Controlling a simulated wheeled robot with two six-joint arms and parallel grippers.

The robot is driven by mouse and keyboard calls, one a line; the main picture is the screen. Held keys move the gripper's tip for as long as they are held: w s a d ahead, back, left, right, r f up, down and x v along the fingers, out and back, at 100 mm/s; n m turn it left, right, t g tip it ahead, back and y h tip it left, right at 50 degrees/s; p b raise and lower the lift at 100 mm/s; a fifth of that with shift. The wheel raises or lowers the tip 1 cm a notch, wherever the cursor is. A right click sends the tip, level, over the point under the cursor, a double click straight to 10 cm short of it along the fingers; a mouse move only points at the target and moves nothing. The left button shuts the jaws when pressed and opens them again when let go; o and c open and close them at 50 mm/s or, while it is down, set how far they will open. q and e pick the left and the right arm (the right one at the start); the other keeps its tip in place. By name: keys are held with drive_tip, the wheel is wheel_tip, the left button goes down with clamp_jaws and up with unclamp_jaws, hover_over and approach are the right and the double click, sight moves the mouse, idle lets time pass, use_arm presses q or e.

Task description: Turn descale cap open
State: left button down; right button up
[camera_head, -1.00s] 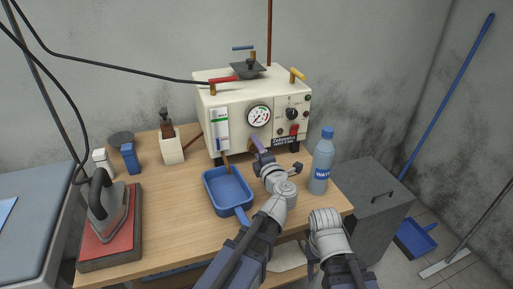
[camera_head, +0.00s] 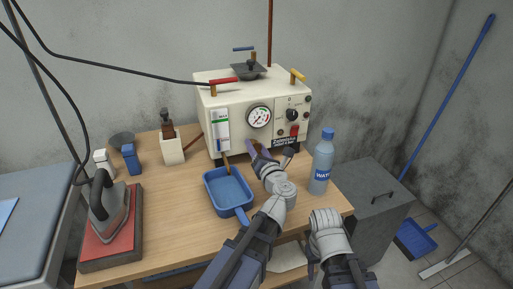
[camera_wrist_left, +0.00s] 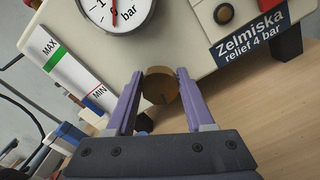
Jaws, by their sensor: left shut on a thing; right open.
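The descale cap is a round brass-coloured cap (camera_wrist_left: 160,85) low on the front of the cream steam generator (camera_head: 233,95). In the left wrist view it sits between the two purple fingers of my left gripper (camera_wrist_left: 156,88), which are shut on it from both sides. In the head view my left gripper (camera_head: 258,150) reaches the lower front of the generator and hides the cap. A wrist part of my right arm shows at the lower middle, but I cannot see its fingers.
A blue tray (camera_head: 207,190) lies just left of my left arm. A water bottle (camera_head: 321,170) stands close to its right. An iron (camera_head: 108,205) rests on a red pad at the left. The wooden table (camera_head: 165,215) is clear between iron and tray.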

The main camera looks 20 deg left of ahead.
use_arm(q)
drive_tip(key=shift+s+n, duration=0.1)
drive_tip(key=shift+n, duration=1.5)
drive_tip(key=shift+c, duration=1.4)
unclamp_jaws()
